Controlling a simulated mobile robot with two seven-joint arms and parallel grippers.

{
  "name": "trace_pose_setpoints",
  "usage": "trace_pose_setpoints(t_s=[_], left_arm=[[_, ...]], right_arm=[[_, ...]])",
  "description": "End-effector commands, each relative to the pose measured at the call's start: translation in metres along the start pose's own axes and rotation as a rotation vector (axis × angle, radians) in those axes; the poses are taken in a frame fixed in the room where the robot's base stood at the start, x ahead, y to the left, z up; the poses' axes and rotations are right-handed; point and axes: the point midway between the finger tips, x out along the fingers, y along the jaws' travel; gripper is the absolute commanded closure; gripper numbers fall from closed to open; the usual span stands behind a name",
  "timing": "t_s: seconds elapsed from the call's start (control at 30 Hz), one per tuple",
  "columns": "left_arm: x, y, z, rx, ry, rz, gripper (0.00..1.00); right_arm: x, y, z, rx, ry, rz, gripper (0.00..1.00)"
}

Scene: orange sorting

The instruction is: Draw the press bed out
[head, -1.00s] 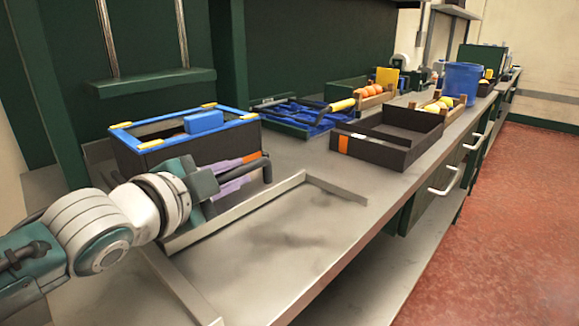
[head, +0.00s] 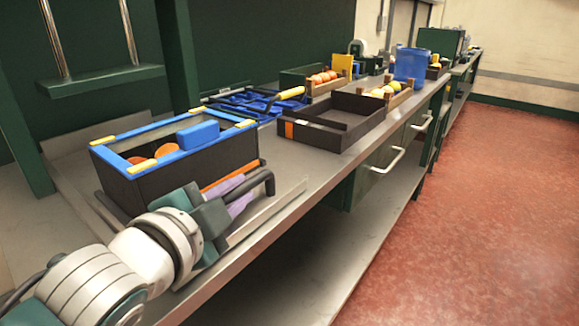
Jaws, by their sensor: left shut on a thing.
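My right gripper is not in view.
A raised metal lip (head: 266,212) lies in front of the bed near the bench edge. An empty black crate (head: 322,128) and a blue rack (head: 250,103) stand farther right. Fruit crates, a blue bin (head: 411,66) and drawer handles are beyond. Red floor is clear at right.

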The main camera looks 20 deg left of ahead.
Motion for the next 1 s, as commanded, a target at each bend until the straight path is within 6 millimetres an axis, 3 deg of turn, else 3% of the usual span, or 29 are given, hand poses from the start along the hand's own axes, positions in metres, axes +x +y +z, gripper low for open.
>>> trace_pose_setpoints(t_s=[0.23, 0.27, 0.5, 0.8, 1.0], left_arm=[[0.000, 0.001, -0.004, -0.003, 0.008, 0.001, 1.00], [0.000, 0.001, -0.004, -0.003, 0.008, 0.001, 0.77], [0.000, 0.001, -0.003, -0.002, 0.005, 0.001, 0.50], [-0.003, 0.000, -0.002, -0.001, 0.004, 0.001, 0.50], [-0.030, 0.000, -0.002, -0.001, 0.003, 0.004, 0.50]], right_arm=[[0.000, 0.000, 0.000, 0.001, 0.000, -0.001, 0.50], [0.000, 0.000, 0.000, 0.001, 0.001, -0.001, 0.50], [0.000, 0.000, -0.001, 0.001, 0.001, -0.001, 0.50], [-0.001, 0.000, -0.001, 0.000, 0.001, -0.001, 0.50], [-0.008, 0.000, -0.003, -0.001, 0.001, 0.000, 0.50]])
